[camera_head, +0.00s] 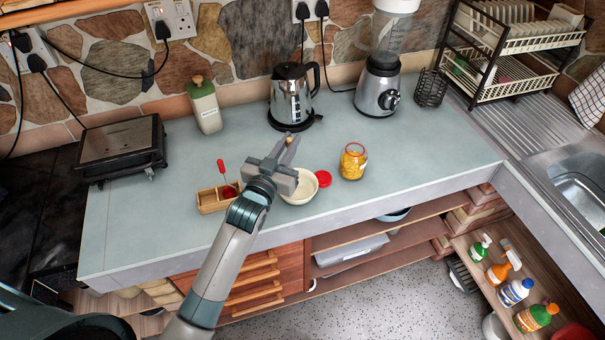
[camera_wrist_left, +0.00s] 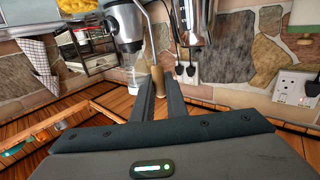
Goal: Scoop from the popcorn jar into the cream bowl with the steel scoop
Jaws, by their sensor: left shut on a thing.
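The popcorn jar (camera_head: 353,161) is a clear, open jar with yellow contents, standing on the counter right of the bowl. Some of the yellow contents (camera_wrist_left: 78,6) shows at the top left of the left wrist view. The cream bowl (camera_head: 309,197) sits near the front edge, partly hidden by my left gripper (camera_head: 287,150). In the left wrist view my left gripper (camera_wrist_left: 160,85) is shut on the wooden handle of the steel scoop (camera_wrist_left: 157,80); a thin metal shaft runs up from it. The scoop's head is not clear in either view. My right gripper is not in view.
A red lid (camera_head: 323,178) lies beside the bowl. A wooden box (camera_head: 211,201) with a red-handled item stands to the left. A kettle (camera_head: 291,97), a blender (camera_head: 378,88) and a cream bottle (camera_head: 205,106) stand behind. The counter right of the jar is clear.

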